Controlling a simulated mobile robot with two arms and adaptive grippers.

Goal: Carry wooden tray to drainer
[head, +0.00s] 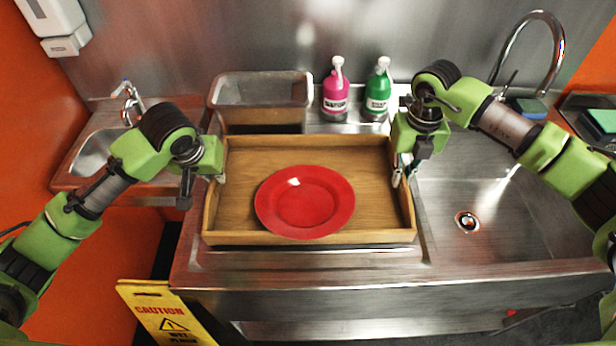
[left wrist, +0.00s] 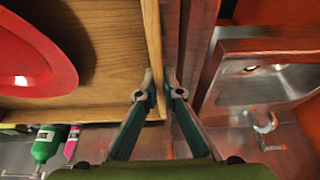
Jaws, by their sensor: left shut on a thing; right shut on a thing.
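The wooden tray (head: 240,238) is a shallow box with raised walls, over the left, draining side of the steel sink unit (head: 300,262). A red plate (head: 305,202) lies inside it, right of centre toward the front. My left gripper (head: 217,178) is shut on the tray's left wall. In the left wrist view its fingers (left wrist: 160,90) straddle the wall of the tray (left wrist: 105,98), and the plate (left wrist: 30,55) shows too. My right gripper (head: 402,178) is shut on the tray's right wall. The tray looks level; whether it touches the steel is hidden.
A grey container (head: 262,90), a pink bottle (head: 336,92) and a green bottle (head: 377,92) stand behind the tray. The sink basin (head: 500,200) with a tall tap is at right. A small hand basin (head: 95,152) is at left. A yellow caution sign (head: 165,312) stands at front left.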

